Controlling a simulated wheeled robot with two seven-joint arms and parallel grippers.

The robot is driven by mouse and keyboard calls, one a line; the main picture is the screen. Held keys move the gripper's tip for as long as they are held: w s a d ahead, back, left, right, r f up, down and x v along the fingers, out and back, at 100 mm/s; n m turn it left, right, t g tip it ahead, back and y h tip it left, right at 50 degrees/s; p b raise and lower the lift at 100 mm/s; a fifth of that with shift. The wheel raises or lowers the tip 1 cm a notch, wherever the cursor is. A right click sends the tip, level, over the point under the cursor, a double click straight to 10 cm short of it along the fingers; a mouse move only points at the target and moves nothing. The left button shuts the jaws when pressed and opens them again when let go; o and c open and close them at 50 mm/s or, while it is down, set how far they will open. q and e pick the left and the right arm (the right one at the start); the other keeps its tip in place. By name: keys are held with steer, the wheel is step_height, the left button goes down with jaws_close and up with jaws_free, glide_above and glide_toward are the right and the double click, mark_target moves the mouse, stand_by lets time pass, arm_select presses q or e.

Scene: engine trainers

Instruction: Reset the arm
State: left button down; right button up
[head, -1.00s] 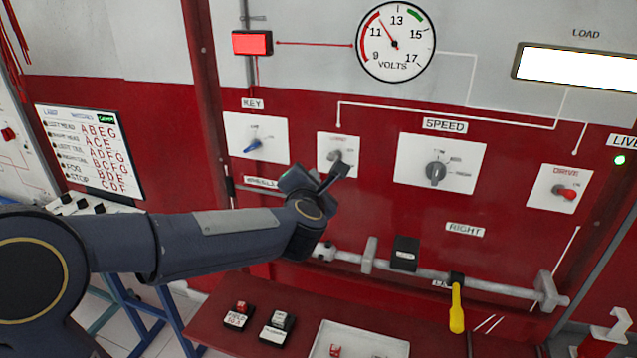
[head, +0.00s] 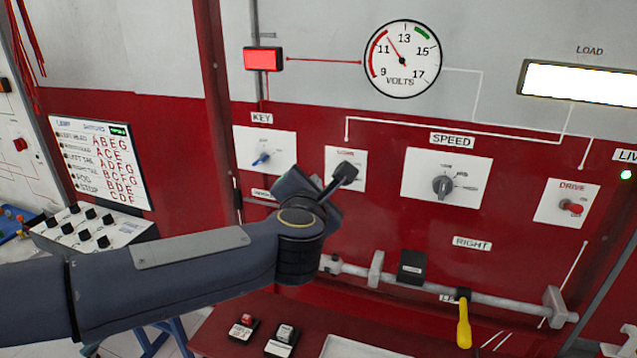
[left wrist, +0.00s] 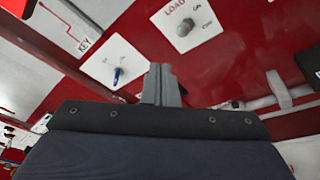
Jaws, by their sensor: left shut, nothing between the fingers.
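My left arm reaches in from the left in the head view. Its gripper (head: 344,174) is shut and empty, in front of the small white LOAD plate (head: 334,152) on the red panel. The blue KEY knob (left wrist: 117,77) is left of the fingers. I see no contact with either knob. My right gripper is not in view.
The panel also carries the SPEED dial (head: 442,186), the red DRIVE switch (head: 571,207), a voltmeter (head: 402,58) and a lit red lamp (head: 263,58). Below, a grey rail (head: 440,285) with a yellow handle (head: 464,322) juts out above a red shelf (head: 230,318).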

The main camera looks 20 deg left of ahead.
arm_select(q)
steer(key=s+a+f+m+g+h, duration=0.1)
steer(key=s+f+m+g+h, duration=0.2)
steer(key=s+f+m, duration=0.7)
steer(key=s+a+f+m+g+h, duration=0.2)
steer(key=s+f+m+g, duration=0.5)
steer(key=s+f+m, duration=0.4)
steer(key=s+m+h, duration=0.1)
steer(key=s+m, duration=0.5)
steer(key=s, duration=0.1)
steer(key=shift+m+h, duration=0.3)
steer(key=shift+h, duration=0.1)
steer(key=shift+w, duration=0.1)
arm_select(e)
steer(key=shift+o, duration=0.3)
